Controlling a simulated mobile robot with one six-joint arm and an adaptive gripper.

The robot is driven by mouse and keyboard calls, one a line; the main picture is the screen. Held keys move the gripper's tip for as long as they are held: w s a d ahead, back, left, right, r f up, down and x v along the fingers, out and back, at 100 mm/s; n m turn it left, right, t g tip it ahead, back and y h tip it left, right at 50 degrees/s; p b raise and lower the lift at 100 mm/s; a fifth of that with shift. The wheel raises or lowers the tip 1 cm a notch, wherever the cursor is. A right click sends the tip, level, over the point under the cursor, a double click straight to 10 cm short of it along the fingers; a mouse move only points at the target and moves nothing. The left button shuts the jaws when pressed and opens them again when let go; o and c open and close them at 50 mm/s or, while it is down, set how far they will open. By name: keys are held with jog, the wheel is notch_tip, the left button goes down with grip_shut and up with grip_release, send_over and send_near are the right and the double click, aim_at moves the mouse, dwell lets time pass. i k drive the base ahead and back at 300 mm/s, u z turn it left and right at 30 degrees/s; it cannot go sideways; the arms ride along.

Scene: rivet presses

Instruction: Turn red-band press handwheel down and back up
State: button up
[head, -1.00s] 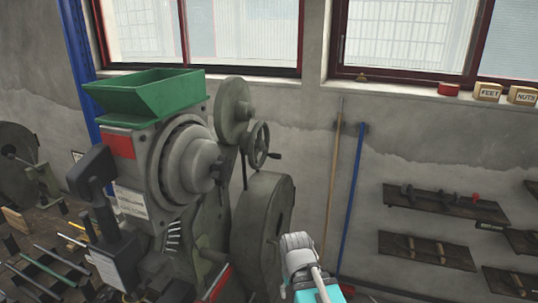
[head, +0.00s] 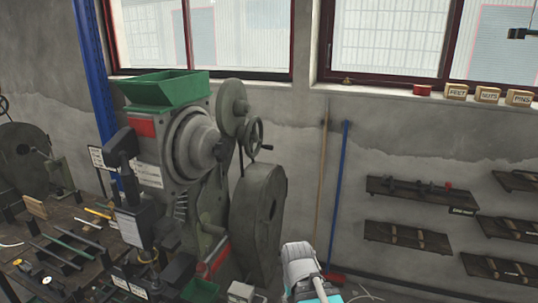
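The red-band press (head: 175,150) stands left of centre in the head view, with a red patch (head: 142,127) on its upper front and a green hopper (head: 165,90) on top. Its small spoked handwheel (head: 254,133) sits on the right side, with a crank knob (head: 267,147) pointing right. A large grey wheel (head: 258,215) is below it. Part of my arm shows at the bottom centre, right of the press and well below the handwheel. The gripper fingers are not visible.
A bench (head: 70,225) with rods and small tools lies at the left, beside another press (head: 25,155). A broom (head: 339,200) leans on the back wall. Wall shelves (head: 422,190) are at the right. Labelled boxes (head: 487,94) stand on the window sill.

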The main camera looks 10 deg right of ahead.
aim_at(250, 137)
jog(key=k, duration=0.65)
jog(key=z, duration=0.45)
jog(key=i, duration=2.05)
jog(key=u, duration=0.65)
